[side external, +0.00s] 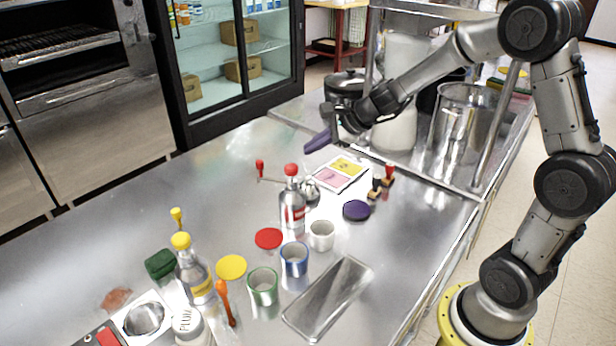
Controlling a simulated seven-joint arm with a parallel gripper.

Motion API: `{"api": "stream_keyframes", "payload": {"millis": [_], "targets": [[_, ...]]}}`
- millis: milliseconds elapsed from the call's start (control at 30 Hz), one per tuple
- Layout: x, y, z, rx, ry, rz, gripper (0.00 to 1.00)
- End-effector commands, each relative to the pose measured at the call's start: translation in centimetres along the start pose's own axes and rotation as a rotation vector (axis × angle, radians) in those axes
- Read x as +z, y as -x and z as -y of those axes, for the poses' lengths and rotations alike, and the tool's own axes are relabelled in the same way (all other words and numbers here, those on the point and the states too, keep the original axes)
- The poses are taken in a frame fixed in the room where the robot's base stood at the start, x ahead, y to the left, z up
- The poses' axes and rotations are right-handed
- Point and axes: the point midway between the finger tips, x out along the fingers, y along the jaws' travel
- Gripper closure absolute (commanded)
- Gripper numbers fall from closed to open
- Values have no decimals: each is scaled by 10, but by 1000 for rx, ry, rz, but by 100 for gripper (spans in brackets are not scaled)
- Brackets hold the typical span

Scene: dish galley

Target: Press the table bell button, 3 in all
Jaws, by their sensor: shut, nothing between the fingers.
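A small shiny metal object (312,193) stands behind the red-capped bottle (292,205), which hides part of it; it may be the table bell, but I cannot tell for sure. A round shiny metal piece on a white base (145,318) sits at the lower left; I cannot tell whether it is a dome or a dish.
Yellow and pink cards (341,173), stamps (388,176) and a purple disc (357,210) lie right of the bottle. White (321,236), blue (294,260) and green (263,286) cups stand nearer, beside a metal tray (328,298). A yellow-capped bottle (190,270) stands left. The far-left counter is clear.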

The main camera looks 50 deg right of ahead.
Motion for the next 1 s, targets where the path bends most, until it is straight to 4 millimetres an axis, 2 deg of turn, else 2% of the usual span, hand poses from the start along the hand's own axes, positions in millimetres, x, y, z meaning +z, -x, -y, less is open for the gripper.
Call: {"api": "stream_keyframes", "payload": {"millis": [333, 700, 1000], "targets": [[1, 1, 1, -1, 0, 2, 100], [19, 24, 18, -1, 2, 5, 100], [20, 27, 20, 0, 0, 0, 100]]}}
